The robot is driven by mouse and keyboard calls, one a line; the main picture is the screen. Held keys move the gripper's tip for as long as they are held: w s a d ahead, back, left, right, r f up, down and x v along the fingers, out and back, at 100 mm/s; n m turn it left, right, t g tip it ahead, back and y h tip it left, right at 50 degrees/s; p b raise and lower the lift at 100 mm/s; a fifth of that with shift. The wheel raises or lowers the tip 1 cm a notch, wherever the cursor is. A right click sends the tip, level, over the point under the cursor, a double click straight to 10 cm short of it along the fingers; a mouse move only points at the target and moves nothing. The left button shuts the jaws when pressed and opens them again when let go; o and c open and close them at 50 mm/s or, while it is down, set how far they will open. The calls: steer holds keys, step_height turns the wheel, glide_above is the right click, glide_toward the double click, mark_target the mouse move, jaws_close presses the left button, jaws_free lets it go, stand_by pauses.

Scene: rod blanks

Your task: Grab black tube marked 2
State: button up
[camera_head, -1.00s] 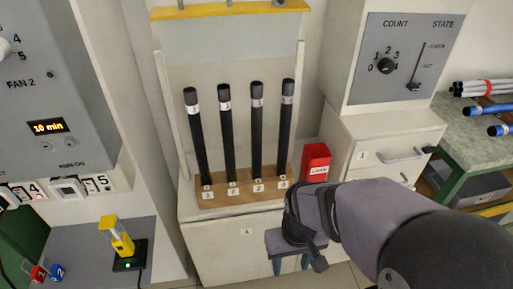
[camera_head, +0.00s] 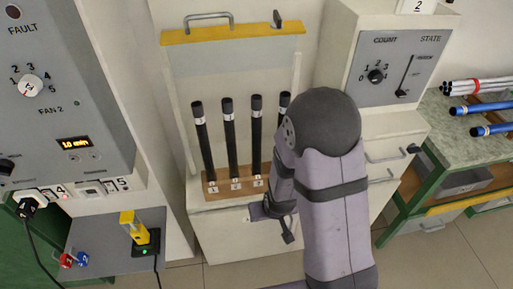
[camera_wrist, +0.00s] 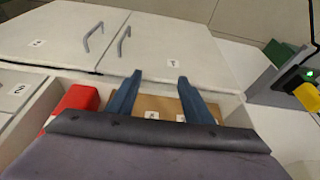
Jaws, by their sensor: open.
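Several black tubes with white bands stand upright in a row in a wooden base (camera_head: 215,188) in the head view. They are the far left tube (camera_head: 204,145), the second (camera_head: 231,145), the third (camera_head: 256,140) and the far right tube (camera_head: 284,99), mostly hidden by my arm. The base labels are too small to read surely, so I cannot tell which tube is 2. My gripper (camera_wrist: 156,95) is open and empty in the wrist view, its blue fingers spread over the wooden base (camera_wrist: 165,103). No tube shows between them.
A red bin (camera_wrist: 76,102) is beside the base in the wrist view; my arm hides it in the head view. A yellow-edged shelf (camera_head: 235,33) with handles is above the tubes. A yellow device (camera_head: 127,224) stands at left. Blue tubes (camera_head: 478,107) lie at far right.

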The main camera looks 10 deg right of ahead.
mark_target(260, 147)
steer(key=w+r+t, duration=0.3)
steer(key=w+r, duration=0.1)
steer(key=w, duration=0.1)
steer(key=w+r+t, duration=0.3)
steer(key=w+r, duration=0.1)
steer(key=r, duration=0.1)
steer(key=w+r+t, duration=0.3)
steer(key=w+r, duration=0.2)
steer(key=shift+w+d, duration=0.25)
steer(key=shift+w, duration=0.1)
steer(key=x, duration=0.2)
steer(key=p+x, duration=0.1)
steer(key=x, duration=0.2)
steer(key=p+x, duration=0.1)
steer(key=x, duration=0.1)
steer(key=shift+w+a+f, duration=0.1)
steer(key=shift+w+a, duration=0.05)
steer(key=shift+a, duration=0.15)
steer(key=c, duration=1.2)
